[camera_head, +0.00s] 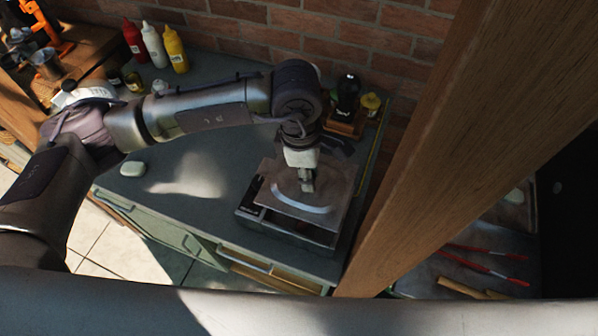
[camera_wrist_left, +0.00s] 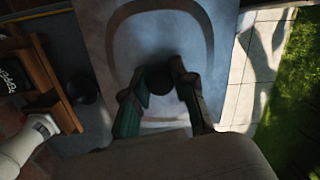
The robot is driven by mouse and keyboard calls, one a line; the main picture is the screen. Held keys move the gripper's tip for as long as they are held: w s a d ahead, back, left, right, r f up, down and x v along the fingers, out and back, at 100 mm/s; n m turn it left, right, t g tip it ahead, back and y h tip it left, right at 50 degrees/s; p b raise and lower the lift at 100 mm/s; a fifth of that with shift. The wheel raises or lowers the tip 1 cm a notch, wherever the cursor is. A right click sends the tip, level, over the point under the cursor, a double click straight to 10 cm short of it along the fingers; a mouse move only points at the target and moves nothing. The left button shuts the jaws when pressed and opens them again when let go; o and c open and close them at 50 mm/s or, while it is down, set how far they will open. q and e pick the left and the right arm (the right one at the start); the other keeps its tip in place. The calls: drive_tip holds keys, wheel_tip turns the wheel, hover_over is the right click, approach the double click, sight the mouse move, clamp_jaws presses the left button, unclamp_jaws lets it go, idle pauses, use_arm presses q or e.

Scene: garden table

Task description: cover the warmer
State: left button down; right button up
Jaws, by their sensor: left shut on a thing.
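The warmer (camera_head: 244,213) is a dark box at the right end of the grey-green counter. Its lid (camera_head: 335,192), a flat brownish-grey metal plate with a pale curved band, is over it and turned slightly against the box. Part of the dark interior shows below the lid's near left edge. I cannot tell whether the lid touches the box. My left gripper (camera_head: 307,184) points down at the middle of the lid, shut on its knob. In the left wrist view the fingers (camera_wrist_left: 161,98) are on either side of the dark round knob, above the lid (camera_wrist_left: 125,45). My right gripper is out of view.
A wooden caddy (camera_head: 343,124) with a dark bottle and a yellow bottle stands behind the warmer by the brick wall. Red, white and yellow bottles (camera_head: 152,45) stand at the back left. A thick wooden post (camera_head: 450,130) rises at the right. The counter's middle is mostly clear.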

use_arm(q)
drive_tip(key=shift+w+d, duration=0.15)
drive_tip(key=shift+w, duration=0.25)
drive_tip(key=shift+s+a+f+b, duration=0.2)
drive_tip(key=shift+s+f+b, duration=0.25)
drive_tip(key=shift+s+f, duration=0.55)
drive_tip(key=shift+w+f, duration=0.25)
drive_tip(key=shift+f, duration=0.35)
drive_tip(key=shift+w+f, duration=0.2)
drive_tip(key=shift+f, duration=0.35)
drive_tip(key=shift+f+b, duration=0.45)
drive_tip(key=shift+f, duration=0.65)
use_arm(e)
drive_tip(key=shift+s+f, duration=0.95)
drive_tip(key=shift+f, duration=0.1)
use_arm(q)
drive_tip(key=shift+b, duration=0.3)
